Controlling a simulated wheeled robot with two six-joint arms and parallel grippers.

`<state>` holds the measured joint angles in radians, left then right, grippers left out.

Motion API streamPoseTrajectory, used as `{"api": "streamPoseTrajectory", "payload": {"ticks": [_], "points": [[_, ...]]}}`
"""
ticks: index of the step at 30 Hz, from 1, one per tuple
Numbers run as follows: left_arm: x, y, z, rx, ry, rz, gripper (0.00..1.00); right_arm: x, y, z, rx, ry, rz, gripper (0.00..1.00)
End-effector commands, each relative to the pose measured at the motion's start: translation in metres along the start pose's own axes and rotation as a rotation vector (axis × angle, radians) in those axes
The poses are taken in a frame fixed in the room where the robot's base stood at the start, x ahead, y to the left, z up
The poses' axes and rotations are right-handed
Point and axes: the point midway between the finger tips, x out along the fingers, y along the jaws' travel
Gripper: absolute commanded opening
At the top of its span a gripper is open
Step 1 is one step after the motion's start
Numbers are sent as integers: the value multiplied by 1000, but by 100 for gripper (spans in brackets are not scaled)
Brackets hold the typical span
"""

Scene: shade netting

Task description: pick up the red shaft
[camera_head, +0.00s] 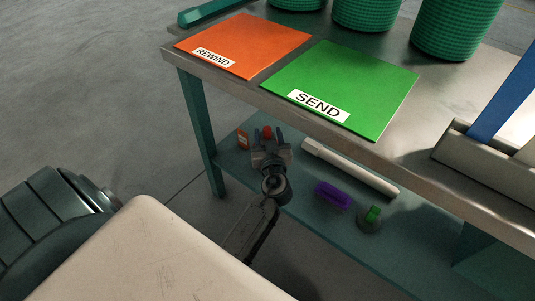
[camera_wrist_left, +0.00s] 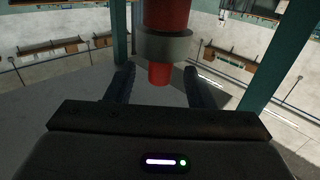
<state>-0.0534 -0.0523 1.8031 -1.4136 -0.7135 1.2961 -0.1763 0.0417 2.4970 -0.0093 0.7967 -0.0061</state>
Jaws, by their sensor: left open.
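The red shaft (camera_wrist_left: 166,13) shows large in the left wrist view, with a grey collar (camera_wrist_left: 165,46) around it and a red end (camera_wrist_left: 160,74) below the collar. In the head view only a small red part (camera_head: 267,130) shows at the fingertips, on the lower shelf's left end. My left gripper (camera_head: 268,139) is open over the lower shelf. In the wrist view its two fingers (camera_wrist_left: 158,87) stand on either side of the red end, with gaps visible. Whether either finger touches the shaft cannot be told. My right gripper is not in view.
The lower shelf (camera_head: 236,165) also holds an orange-and-white item (camera_head: 243,139), a white tube (camera_head: 350,168), a purple piece (camera_head: 332,196) and a green-topped part (camera_head: 372,215). The tabletop (camera_head: 440,100) above carries an orange REWIND mat (camera_head: 245,42), a green SEND mat (camera_head: 345,85) and green netting rolls (camera_head: 455,28).

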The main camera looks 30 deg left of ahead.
Motion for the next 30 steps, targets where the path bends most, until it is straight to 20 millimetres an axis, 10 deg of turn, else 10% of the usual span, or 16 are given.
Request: {"api": "streamPoseTrajectory", "payload": {"ticks": [14,22,30], "points": [[40,0,1,0,0,-1,48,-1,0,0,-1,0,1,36],[39,0,1,0,0,0,0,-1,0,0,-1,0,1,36],[39,0,1,0,0,0,0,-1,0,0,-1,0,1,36]]}}
